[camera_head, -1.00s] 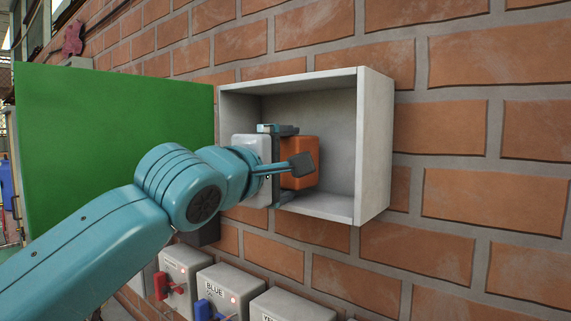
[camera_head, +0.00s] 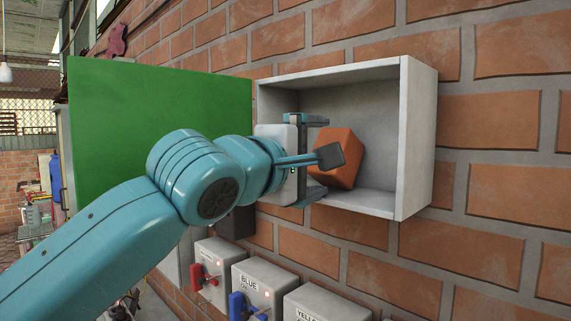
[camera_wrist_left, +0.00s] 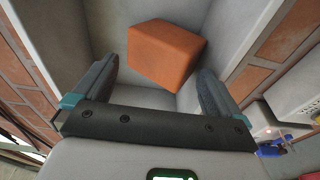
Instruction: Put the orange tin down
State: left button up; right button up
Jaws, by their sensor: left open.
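The orange tin (camera_head: 343,172) is a block inside the open grey wall cabinet (camera_head: 417,130), tilted in the head view. In the left wrist view the tin (camera_wrist_left: 165,55) sits askew beyond and between the fingers, with visible space beside the right finger. My left gripper (camera_head: 322,138) is open at the cabinet's mouth, its fingers on either side of the tin's near end. One finger covers part of the tin in the head view. I cannot tell whether the tin's lower edge rests fully on the cabinet floor. My right gripper is in neither view.
The green door (camera_head: 160,125) stands open left of the cabinet. Below are switch boxes, one with a red lever (camera_head: 205,277) and one labelled BLUE (camera_head: 262,284). The cabinet's right side is empty. A brick wall surrounds it.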

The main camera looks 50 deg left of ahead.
pick_arm(q)
jog(key=v, duration=0.8)
jog(key=shift+s+b, duration=0.4)
jog(key=shift+b, duration=0.05)
jog(key=shift+w+d+r, duration=0.15)
jog(key=shift+r, duration=0.1)
